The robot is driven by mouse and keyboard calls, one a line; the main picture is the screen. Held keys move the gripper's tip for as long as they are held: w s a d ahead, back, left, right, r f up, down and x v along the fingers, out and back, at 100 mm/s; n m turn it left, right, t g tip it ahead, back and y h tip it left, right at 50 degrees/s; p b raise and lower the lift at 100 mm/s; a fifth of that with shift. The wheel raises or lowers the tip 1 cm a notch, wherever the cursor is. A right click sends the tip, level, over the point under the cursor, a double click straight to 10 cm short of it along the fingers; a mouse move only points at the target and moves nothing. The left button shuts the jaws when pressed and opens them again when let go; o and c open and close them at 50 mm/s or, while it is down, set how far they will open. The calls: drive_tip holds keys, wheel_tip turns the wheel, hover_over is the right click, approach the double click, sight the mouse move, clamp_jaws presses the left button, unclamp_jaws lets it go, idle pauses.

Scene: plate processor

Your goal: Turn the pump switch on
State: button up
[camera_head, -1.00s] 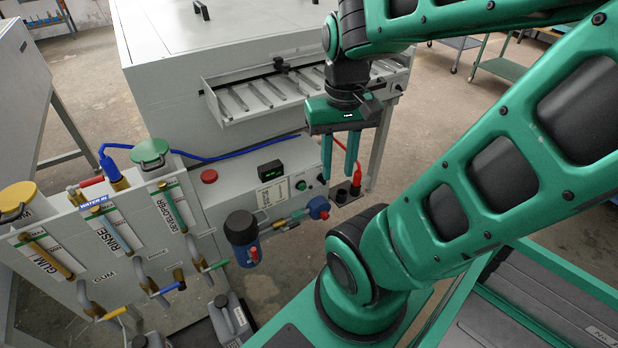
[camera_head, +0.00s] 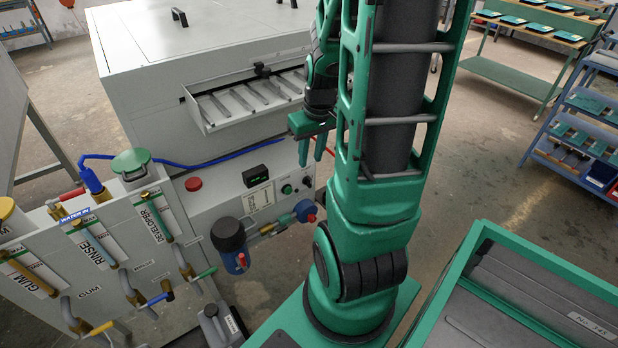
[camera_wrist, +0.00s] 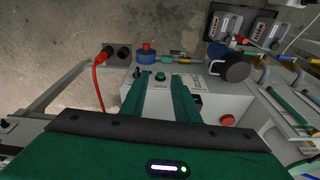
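The processor's front panel (camera_head: 222,200) carries a green round button (camera_head: 287,189) and a small black knob (camera_head: 307,181) to its right. I take the black knob as the pump switch, but no label on it is readable. In the wrist view the knob (camera_wrist: 137,72) is beyond the left fingertip, and the green button (camera_wrist: 160,76) shows between the fingertips. My gripper (camera_head: 311,161) is open and empty, fingers pointing down, above the panel's right end in the head view. The gripper also shows in the wrist view (camera_wrist: 162,84). I see no contact with the panel.
A red button (camera_head: 193,184) and a black display (camera_head: 262,176) are further left on the panel. A blue filter housing (camera_head: 230,242) and a blue-red valve (camera_head: 305,211) stick out below. A slatted tray (camera_head: 240,105) overhangs above. A red plug (camera_wrist: 104,52) with cable is beside the panel.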

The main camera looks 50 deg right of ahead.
sight(310, 178)
drive_tip(key=shift+w+d+f+n+t, duration=0.15)
drive_tip(key=shift+w+d+f+t, duration=0.25)
drive_tip(key=shift+w+d+f, duration=2.2)
drive_tip(key=shift+w+d+f+n+t, duration=0.1)
drive_tip(key=shift+w+d+f+t, duration=0.6)
drive_tip(key=shift+f, duration=3.8)
drive_tip(key=shift+w+d+f+n+t, duration=0.15)
drive_tip(key=shift+w+d+f, duration=1.45)
drive_tip(key=shift+f, duration=1.95)
drive_tip(key=shift+s+d, duration=0.4)
